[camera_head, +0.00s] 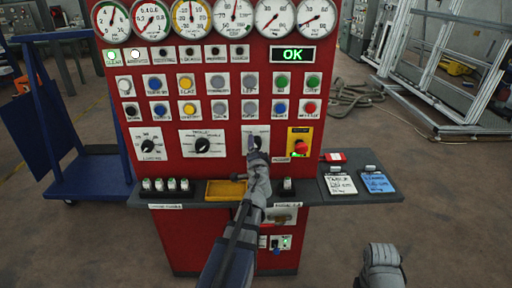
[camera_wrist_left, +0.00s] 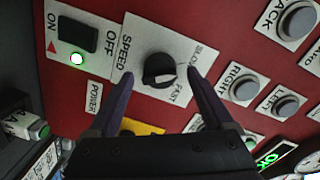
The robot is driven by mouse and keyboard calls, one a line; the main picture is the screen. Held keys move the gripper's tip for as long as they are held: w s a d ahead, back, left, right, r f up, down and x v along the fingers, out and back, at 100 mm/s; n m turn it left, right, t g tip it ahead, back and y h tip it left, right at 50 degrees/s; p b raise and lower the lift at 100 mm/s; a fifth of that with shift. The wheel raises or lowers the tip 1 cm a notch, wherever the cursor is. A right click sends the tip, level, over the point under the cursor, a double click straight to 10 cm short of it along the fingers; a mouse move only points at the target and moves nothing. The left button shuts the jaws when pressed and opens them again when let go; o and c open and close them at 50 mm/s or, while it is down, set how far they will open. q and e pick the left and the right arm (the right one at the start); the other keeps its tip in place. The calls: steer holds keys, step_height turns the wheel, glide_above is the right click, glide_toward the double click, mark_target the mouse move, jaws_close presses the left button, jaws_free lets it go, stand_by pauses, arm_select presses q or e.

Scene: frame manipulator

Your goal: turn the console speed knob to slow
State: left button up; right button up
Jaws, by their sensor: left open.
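The speed knob (camera_wrist_left: 158,70) is a round black knob on a white plate (camera_wrist_left: 140,48) marked SPEED, SLOW and FAST, on a red panel in the left wrist view. I cannot tell for sure which mark its pointer faces. My left gripper (camera_wrist_left: 161,76) is open, with one purple finger on each side of the knob; contact cannot be told. In the head view my left gripper (camera_head: 254,145) is in front of the third knob plate (camera_head: 263,132) of the red console (camera_head: 168,128) and hides most of it. Part of my right arm (camera_head: 382,268) is at the lower right.
A red stop button (camera_head: 300,147) on a yellow plate is right of the left gripper; another knob (camera_head: 203,145) is left of it. A grey shelf (camera_head: 325,198) runs below, with a yellow tray (camera_head: 222,190) and cards. An ON/OFF switch (camera_wrist_left: 78,35) neighbours the speed plate.

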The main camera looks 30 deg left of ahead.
arm_select(q)
steer(key=v, duration=0.6)
steer(key=shift+s+d, duration=0.2)
steer(key=shift+s, duration=0.05)
steer(key=s+d+f+n+g+h+p, duration=0.2)
steer(key=s+d+f+g+p, duration=0.15)
steer(key=d, duration=0.45)
steer(key=s+d+f+n+g+h+p, duration=0.25)
steer(key=d+f+g, duration=0.25)
steer(key=d, duration=0.3)
steer(key=s+d+f+m+g+h+p, duration=0.1)
steer(key=s+d+g+h, duration=0.1)
steer(key=s+d, duration=0.5)
steer(key=s+d+f+m+g+h+p, duration=0.1)
steer(key=s+d+g, duration=0.3)
steer(key=s+d, duration=0.4)
steer(key=shift+d+f+h+p, duration=0.35)
steer(key=shift+d+f+p, duration=0.1)
steer(key=shift+d+f, duration=0.3)
